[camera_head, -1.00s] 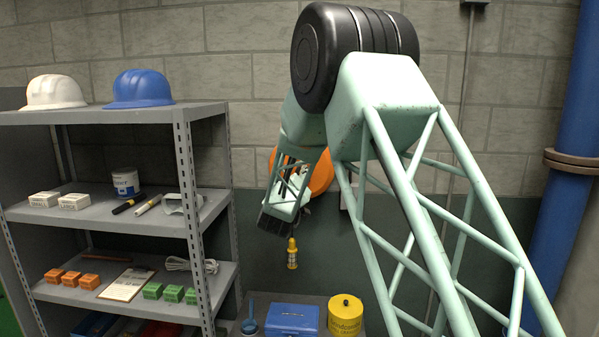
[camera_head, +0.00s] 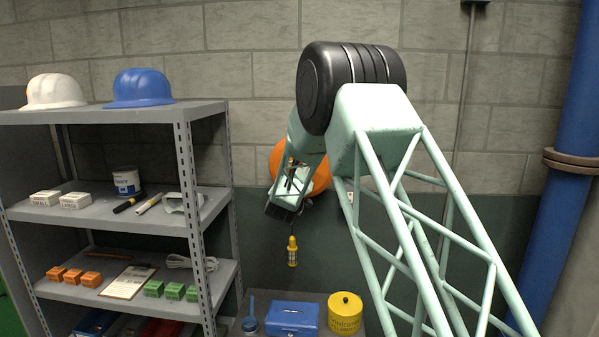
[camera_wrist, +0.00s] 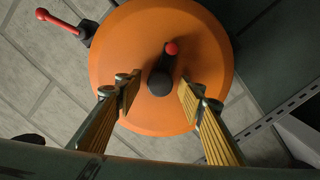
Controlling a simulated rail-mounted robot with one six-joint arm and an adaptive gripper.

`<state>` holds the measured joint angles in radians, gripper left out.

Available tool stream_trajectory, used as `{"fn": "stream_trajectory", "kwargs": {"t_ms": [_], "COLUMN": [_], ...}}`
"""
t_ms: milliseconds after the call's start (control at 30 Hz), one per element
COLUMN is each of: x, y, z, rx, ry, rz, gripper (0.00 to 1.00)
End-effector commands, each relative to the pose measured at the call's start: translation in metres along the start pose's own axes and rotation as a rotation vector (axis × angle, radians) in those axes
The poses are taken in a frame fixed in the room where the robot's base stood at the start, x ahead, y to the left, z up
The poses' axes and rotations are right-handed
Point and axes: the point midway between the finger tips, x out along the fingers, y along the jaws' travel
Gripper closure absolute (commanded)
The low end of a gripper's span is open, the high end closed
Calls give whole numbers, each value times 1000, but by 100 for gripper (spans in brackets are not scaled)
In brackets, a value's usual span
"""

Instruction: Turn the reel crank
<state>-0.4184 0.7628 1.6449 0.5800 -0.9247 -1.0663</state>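The orange reel (camera_wrist: 145,50) is a round disc on the wall; in the head view the reel (camera_head: 320,172) is partly hidden behind my arm. Its crank (camera_wrist: 162,78) is a short dark arm on a dark central hub, with a red knob (camera_wrist: 171,48) at its end. My gripper (camera_wrist: 158,92) is open in front of the reel in the wrist view, its fingers on either side of the hub. Nothing shows between the fingers that they touch.
A red-handled lever (camera_wrist: 62,21) sits beside the reel's rim. A yellow lamp-like object (camera_head: 292,252) hangs below the reel. A blue box (camera_head: 293,317) and a yellow can (camera_head: 345,312) stand beneath. A grey shelf (camera_head: 205,188) with several items stands left.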

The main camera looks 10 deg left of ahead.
Motion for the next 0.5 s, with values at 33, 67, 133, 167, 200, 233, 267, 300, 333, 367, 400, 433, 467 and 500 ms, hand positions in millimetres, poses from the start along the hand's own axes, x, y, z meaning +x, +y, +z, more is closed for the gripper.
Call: {"fn": "stream_trajectory", "kwargs": {"t_ms": [33, 67, 133, 167, 200, 233, 267, 300, 333, 367, 400, 433, 467, 500], "x": [0, 0, 0, 0, 0, 0, 0, 0, 0, 0, 0, 0, 0, 0], "y": [0, 0, 0, 0, 0, 0, 0, 0, 0, 0, 0, 0, 0, 0], "z": [0, 0, 0, 0, 0, 0, 0, 0, 0, 0, 0, 0, 0, 0], "rx": [0, 0, 0, 0, 0, 0, 0, 0, 0, 0, 0, 0, 0, 1], "ry": [0, 0, 0, 0, 0, 0, 0, 0, 0, 0, 0, 0, 0, 0], "rz": [0, 0, 0, 0, 0, 0, 0, 0, 0, 0, 0, 0, 0, 0], "gripper": [64, 64, 67, 69, 73, 76, 79, 82, 85, 88, 88, 88, 88, 88]}}
